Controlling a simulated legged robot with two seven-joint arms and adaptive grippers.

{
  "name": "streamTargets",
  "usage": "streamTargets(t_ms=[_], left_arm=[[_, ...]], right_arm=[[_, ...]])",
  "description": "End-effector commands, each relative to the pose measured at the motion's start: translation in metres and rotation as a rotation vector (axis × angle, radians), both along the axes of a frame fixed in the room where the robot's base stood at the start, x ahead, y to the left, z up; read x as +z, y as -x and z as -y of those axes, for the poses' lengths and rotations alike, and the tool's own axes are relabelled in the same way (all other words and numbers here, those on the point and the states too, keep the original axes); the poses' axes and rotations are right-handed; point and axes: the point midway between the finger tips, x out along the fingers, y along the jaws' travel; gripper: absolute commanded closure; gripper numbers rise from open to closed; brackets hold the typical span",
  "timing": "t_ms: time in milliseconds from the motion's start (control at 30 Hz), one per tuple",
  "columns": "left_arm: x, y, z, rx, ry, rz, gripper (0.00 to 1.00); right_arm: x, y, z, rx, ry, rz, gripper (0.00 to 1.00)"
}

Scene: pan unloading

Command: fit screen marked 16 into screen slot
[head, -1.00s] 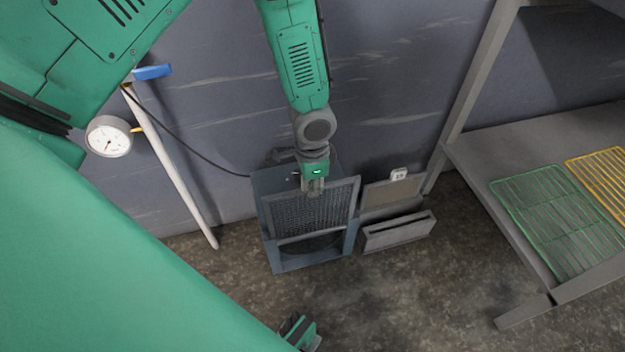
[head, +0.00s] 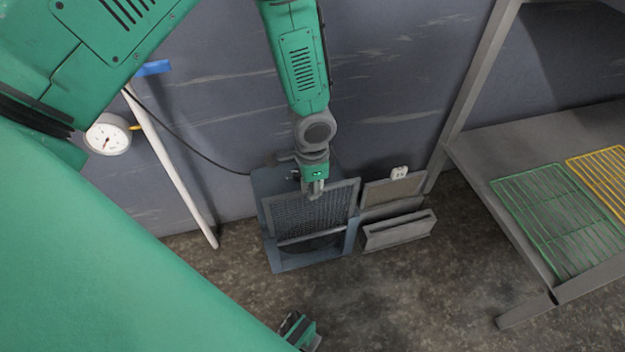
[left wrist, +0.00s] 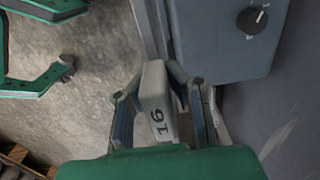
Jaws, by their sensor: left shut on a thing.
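My left gripper (head: 316,190) is shut on the tab of the screen marked 16. The left wrist view shows this pale tab (left wrist: 157,105) with a dark "16" between the two fingers. The screen (head: 308,216) is a grey-framed dark mesh panel. It stands tilted at the front of a blue-grey housing (head: 292,262), below my gripper. The screen slot is not clearly visible, and I cannot tell how deep the screen's edges sit in it.
Another framed screen with a white tag (head: 399,173) stands at the right, behind a grey slotted holder (head: 398,232). A grey shelf (head: 480,150) with green (head: 555,215) and yellow racks is further right. A white pole (head: 172,168) leans on the wall at left.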

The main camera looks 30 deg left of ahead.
Motion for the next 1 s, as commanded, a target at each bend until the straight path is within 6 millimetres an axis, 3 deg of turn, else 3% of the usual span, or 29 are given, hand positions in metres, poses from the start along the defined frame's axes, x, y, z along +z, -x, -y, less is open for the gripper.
streamTargets(t_ms=[1000], left_arm=[[-0.015,0.000,0.000,0.000,0.000,0.000,1.00]], right_arm=[[-0.008,0.000,0.000,0.000,0.000,0.000,0.60]])
